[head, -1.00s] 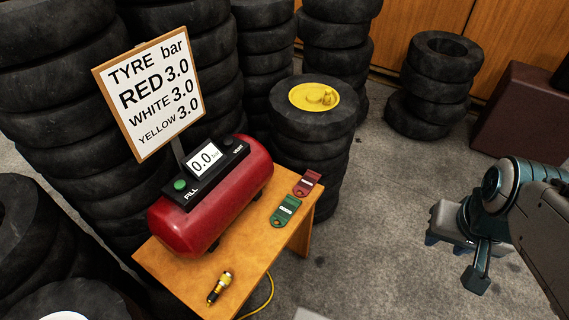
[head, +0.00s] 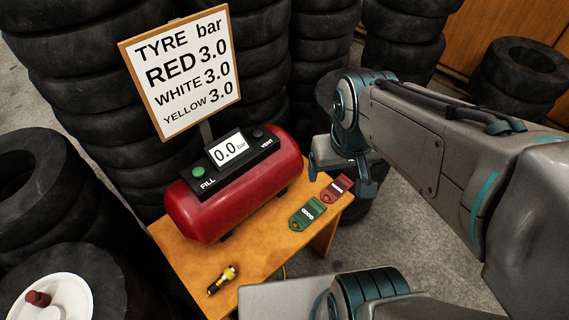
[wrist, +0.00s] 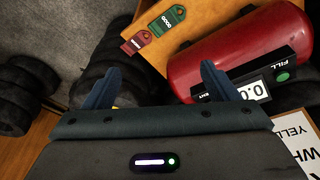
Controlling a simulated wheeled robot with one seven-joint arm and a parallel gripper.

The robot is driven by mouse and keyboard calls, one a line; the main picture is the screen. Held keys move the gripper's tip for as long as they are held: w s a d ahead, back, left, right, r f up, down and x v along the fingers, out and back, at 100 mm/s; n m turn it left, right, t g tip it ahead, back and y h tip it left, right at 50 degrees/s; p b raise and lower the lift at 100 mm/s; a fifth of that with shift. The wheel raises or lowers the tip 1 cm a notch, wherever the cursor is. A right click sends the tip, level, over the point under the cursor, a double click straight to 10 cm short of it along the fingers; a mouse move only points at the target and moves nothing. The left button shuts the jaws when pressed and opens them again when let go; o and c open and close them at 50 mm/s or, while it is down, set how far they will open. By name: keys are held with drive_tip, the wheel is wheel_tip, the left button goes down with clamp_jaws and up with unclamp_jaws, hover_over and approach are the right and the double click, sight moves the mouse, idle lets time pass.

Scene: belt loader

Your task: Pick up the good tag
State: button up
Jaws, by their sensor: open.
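The good tag (head: 308,213) is green with a pale printed label and lies flat near the table's right edge. It also shows in the wrist view (wrist: 167,20), at the top. A red tag (head: 337,188) lies just beyond it; in the wrist view the red tag (wrist: 136,41) is below and left of the green one. My gripper (wrist: 160,67) is open and empty, its two blue fingers apart. In the head view my gripper (head: 342,172) is behind and right of the tags, near the red one. It touches neither tag visibly.
A red tank (head: 240,195) with a gauge reading 0.0 stands on the wooden table (head: 255,258), left of the tags. A brass and black valve fitting (head: 222,280) lies at the front. A tyre pressure sign (head: 185,70) rises behind the tank. Tyre stacks (head: 325,40) stand behind.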

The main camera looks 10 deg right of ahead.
drive_tip(key=w+d+f+n+g+h+b, duration=0.1)
drive_tip(key=w+d+f+n, duration=0.1)
drive_tip(key=w+f+n, duration=0.35)
drive_tip(key=n+g+y+b, duration=0.15)
drive_tip(key=n+b, duration=0.45)
drive_tip(key=n, duration=1.3)
hover_over(309, 212)
drive_tip(key=f, duration=2.7)
drive_tip(key=shift+w+d, duration=0.15)
drive_tip(key=shift+d, duration=0.05)
drive_tip(key=shift+a+f+b, duration=0.2)
drive_tip(key=shift+f+b, duration=0.35)
drive_tip(key=shift+f, duration=2.3)
drive_tip(key=c, duration=1.1)
